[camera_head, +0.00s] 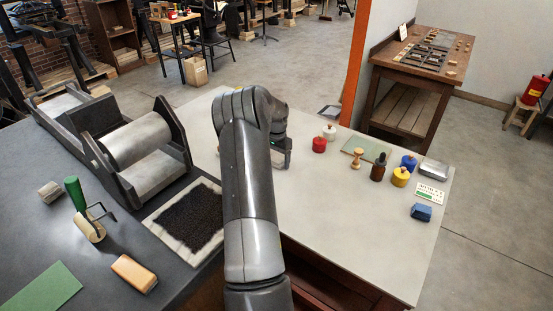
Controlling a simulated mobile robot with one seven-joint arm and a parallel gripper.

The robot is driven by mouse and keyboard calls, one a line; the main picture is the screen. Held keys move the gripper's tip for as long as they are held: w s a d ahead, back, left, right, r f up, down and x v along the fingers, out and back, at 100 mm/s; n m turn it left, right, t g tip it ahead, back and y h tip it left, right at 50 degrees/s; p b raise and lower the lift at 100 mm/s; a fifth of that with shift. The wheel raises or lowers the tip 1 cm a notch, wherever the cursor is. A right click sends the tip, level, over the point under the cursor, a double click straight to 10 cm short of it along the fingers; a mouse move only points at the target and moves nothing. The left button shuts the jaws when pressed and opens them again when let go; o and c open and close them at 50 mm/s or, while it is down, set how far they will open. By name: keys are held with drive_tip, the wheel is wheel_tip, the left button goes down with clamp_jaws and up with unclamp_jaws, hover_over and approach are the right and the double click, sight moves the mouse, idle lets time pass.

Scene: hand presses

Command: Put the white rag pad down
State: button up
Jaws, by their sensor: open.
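The white rag pad (329,132) is a small round pale piece with a knob on top. It stands on the light tabletop (330,215), just behind and right of the red rag pad (319,144). My gripper (286,158) is low over the tabletop, left of the white pad and apart from it. It is open, and I see nothing in it. My arm hides part of the gripper and the table around it.
A green sheet (366,149), a wooden piece (357,159), a dark bottle (378,168), a blue pad (408,163), a yellow pad (400,177), a metal tin (434,169) and a blue block (421,212) stand to the right. The table's front middle is clear. A roller press (135,140) stands left.

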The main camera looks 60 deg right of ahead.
sight(277, 159)
wheel_tip(277, 159, up, 12)
drive_tip(key=w+a+r+n+t, duration=0.1)
drive_tip(key=w+a+r+n, duration=0.1)
drive_tip(key=a+r, duration=0.5)
drive_tip(key=w+a+r+n+t, duration=0.1)
drive_tip(key=w+a+r+n, duration=0.2)
drive_tip(key=a, duration=0.5)
drive_tip(key=s+a+r+n, duration=0.1)
drive_tip(key=a+r, duration=0.2)
drive_tip(key=a, duration=0.3)
drive_tip(key=a+r+n+t, duration=0.1)
drive_tip(key=a+r, duration=0.2)
drive_tip(key=a, duration=0.4)
drive_tip(key=s+a+r+n, duration=0.1)
drive_tip(key=a+r, duration=0.2)
drive_tip(key=a, duration=0.3)
drive_tip(key=s+a+f+n+t, duration=0.1)
drive_tip(key=s+a+n, duration=0.4)
drive_tip(key=s+a, duration=0.4)
drive_tip(key=s+a+f+n+t, duration=0.1)
drive_tip(key=s+a+n, duration=0.4)
drive_tip(key=s+a, duration=0.4)
drive_tip(key=a, duration=0.5)
drive_tip(key=shift+a+t, duration=0.25)
drive_tip(key=shift+t, duration=0.05)
drive_tip(key=shift+f, duration=0.1)
